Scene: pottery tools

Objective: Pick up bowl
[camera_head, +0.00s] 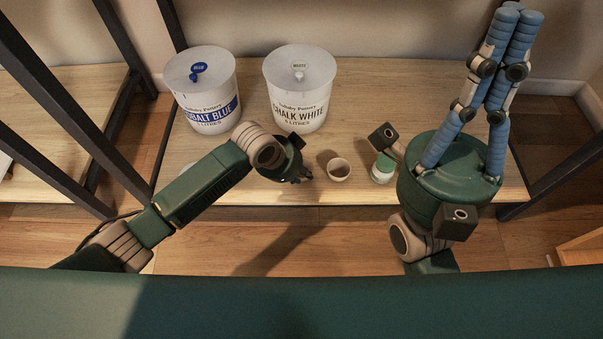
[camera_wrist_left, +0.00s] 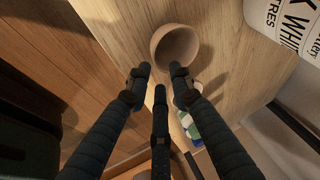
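My left gripper (camera_head: 300,178) is just left of the bowl in the head view. In the left wrist view its dark fingers (camera_wrist_left: 160,80) are spread apart with nothing between them. I cannot tell if a fingertip touches the bowl. My right gripper (camera_head: 512,20) is at the right, its blue fingers pointing up and close together, away from the bowl. Whether they are shut is unclear.
A cobalt blue bucket (camera_head: 203,91) and a chalk white bucket (camera_head: 301,89) stand behind the bowl. Dark posts (camera_head: 63,97) flank the shelf (camera_head: 400,82).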

